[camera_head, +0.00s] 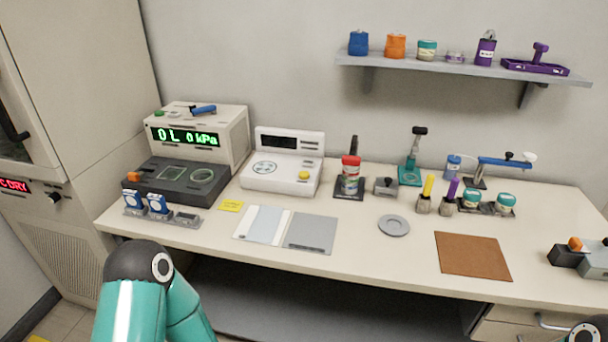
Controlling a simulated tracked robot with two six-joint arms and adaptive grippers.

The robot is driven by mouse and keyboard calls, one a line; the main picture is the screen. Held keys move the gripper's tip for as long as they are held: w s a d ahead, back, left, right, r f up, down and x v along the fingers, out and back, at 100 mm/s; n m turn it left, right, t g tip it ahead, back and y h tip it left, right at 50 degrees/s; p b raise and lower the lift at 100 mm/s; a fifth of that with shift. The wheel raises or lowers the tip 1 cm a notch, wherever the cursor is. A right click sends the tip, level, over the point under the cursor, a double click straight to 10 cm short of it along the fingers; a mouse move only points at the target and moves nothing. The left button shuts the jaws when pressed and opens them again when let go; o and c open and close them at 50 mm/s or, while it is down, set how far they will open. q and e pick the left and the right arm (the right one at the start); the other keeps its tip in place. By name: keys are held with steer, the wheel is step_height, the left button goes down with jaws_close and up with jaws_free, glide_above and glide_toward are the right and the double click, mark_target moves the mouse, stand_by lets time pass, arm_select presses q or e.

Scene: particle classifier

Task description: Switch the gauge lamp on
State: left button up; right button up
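A small desk lamp-like fixture (505,162) with a blue arm, a dark base and a white head stands at the back right of the bench; it may be the gauge lamp, but I cannot tell for sure. I see no clear glow from its head. A beige instrument (225,120) with a lit green display reading "0L 0 kPa" stands at the back left. Neither gripper is in view. Only a teal link of my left arm shows at the bottom left, and a bit of my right arm at the bottom right corner.
The bench (375,262) holds a white balance-like device (283,165), a grey dish (394,225), a brown mat (472,255) and several small jars. A block with an orange knob (575,244) sits at the right edge. A shelf (440,68) hangs above.

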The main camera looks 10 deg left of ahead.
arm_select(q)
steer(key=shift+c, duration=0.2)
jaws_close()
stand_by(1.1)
